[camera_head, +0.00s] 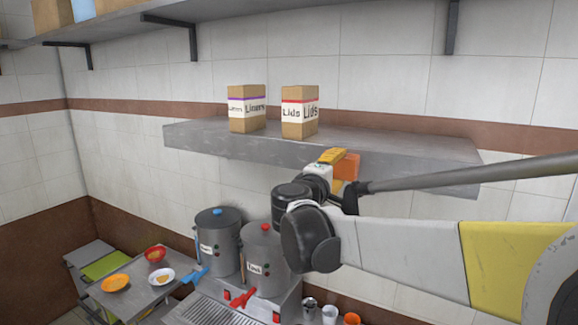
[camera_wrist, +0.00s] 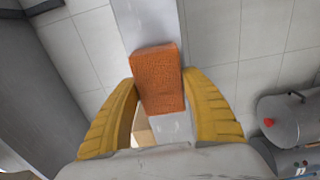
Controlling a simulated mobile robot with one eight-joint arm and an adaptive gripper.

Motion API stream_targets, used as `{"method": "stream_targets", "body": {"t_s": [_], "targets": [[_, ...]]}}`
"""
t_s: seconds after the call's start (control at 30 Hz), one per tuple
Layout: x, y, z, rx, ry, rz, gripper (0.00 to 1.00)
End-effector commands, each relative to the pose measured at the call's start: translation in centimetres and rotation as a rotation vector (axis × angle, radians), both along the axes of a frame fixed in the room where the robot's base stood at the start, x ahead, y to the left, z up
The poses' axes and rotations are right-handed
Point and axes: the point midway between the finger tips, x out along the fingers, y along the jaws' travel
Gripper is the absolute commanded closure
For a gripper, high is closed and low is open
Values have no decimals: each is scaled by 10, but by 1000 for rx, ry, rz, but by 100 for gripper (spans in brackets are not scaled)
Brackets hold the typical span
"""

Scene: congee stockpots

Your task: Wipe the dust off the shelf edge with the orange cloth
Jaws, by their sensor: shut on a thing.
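The grey shelf (camera_head: 225,143) runs along the tiled wall in the head view. Its front edge shows as a pale strip (camera_wrist: 148,22) in the wrist view. My gripper (camera_head: 340,157) is at the front of the shelf, right of its middle. In the wrist view its yellow fingers (camera_wrist: 158,82) are shut on the orange cloth (camera_wrist: 155,65), a thick block. The cloth also shows in the head view (camera_head: 348,168), at the shelf's front face. It overlaps the edge strip; I cannot tell whether it touches. I cannot clearly make out dust, and the cloth hides part of the edge.
A Liners box (camera_head: 247,108) and a Lids box (camera_head: 299,112) stand on the shelf, left of my gripper. Two stockpots (camera_head: 217,240) (camera_head: 263,258) stand below. A higher shelf (camera_head: 110,28) is above. The shelf's front left looks clear.

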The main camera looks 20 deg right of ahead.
Motion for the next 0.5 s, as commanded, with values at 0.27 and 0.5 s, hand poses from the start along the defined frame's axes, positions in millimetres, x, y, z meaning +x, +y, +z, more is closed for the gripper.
{"method": "stream_targets", "body": {"t_s": [0.27,0.5], "targets": [[6,0,0,0,0,1,70],[25,12,-1,0,0,2,70]]}}
